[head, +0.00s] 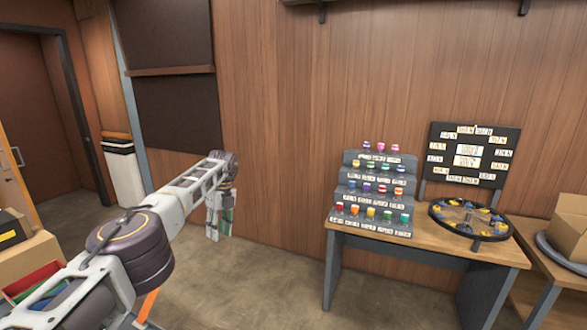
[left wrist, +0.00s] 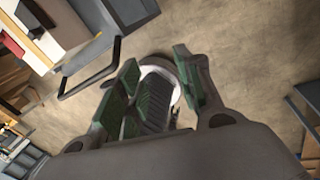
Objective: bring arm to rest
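My left arm reaches in from the left in the head view, and its gripper (head: 219,218) hangs downward over bare floor in front of the wood wall. In the left wrist view, the gripper's (left wrist: 158,84) green-padded fingers stand apart. A dark ridged shape and a pale round shape show between or behind them; I cannot tell clearly what they are. I see no task object held. My right gripper is in neither view.
A wooden table (head: 425,262) at the right bears a stepped rack (head: 348,187) of small coloured jars, a spoked wheel (head: 471,220) and a dark label board (head: 437,150). Cardboard boxes (head: 30,262) are at the left, and a door (head: 35,125) is behind. Floor (head: 265,275) between is clear.

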